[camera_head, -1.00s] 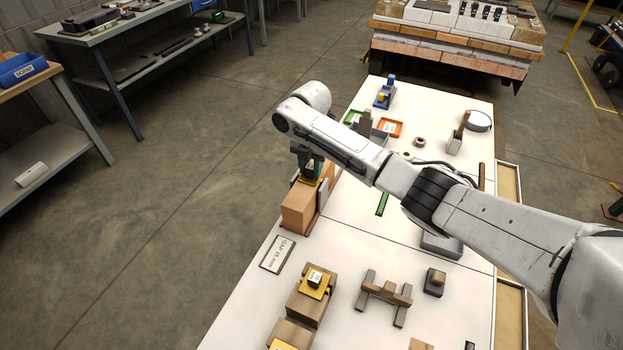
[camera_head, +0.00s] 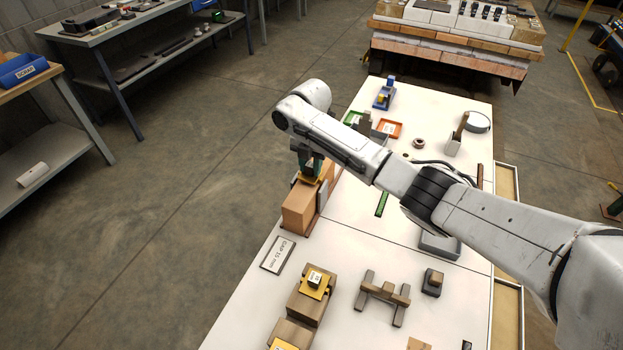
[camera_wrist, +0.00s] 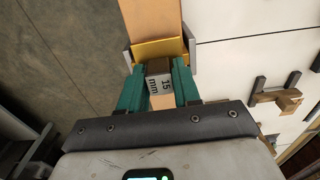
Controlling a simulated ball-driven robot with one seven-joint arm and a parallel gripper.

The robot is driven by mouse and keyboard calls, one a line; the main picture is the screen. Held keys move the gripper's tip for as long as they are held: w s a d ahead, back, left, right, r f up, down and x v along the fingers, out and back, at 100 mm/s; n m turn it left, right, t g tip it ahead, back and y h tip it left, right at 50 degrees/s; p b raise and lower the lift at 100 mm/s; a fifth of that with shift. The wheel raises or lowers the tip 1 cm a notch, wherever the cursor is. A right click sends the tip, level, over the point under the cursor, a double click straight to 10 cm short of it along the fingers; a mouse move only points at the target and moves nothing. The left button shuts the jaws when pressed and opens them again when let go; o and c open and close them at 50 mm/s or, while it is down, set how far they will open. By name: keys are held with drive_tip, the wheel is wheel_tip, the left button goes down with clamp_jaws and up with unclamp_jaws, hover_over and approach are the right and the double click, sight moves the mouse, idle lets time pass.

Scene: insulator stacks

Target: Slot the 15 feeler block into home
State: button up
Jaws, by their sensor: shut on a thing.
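The 15 mm feeler block (camera_wrist: 159,80), dark with a white "15 mm" label, is between the green fingers of my gripper (camera_wrist: 159,88) in the wrist view. My gripper is shut on it. A yellow plate (camera_wrist: 160,48) lies just beyond the block, by the end of a long tan block (camera_wrist: 152,16) with grey plates at its sides. In the head view my gripper (camera_head: 309,165) is low over the far end of the tan block (camera_head: 299,208). The block in my fingers is hard to make out there. I cannot tell which spot is home, or whether the feeler block touches the yellow plate.
A card marked "GAP" (camera_head: 278,254) lies in front of the tan block. Nearer are brown blocks with yellow plates, one bearing a dark labelled block (camera_head: 315,278). A wooden stand (camera_head: 384,293) and a small dark block (camera_head: 433,282) are to the right. Bare white tabletop lies between.

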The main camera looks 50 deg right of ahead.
drive_tip(key=shift+r+p, duration=0.8)
drive_tip(key=shift+r, duration=0.1)
idle(0.5)
drive_tip(key=shift+r+p, duration=0.35)
drive_tip(key=shift+r+p, duration=0.4)
drive_tip(key=shift+r+p, duration=0.3)
drive_tip(key=shift+r, duration=0.05)
drive_tip(key=shift+r+p, duration=0.4)
drive_tip(key=shift+r, duration=0.05)
idle(0.5)
drive_tip(key=shift+r+p, duration=0.35)
drive_tip(key=shift+r, duration=0.25)
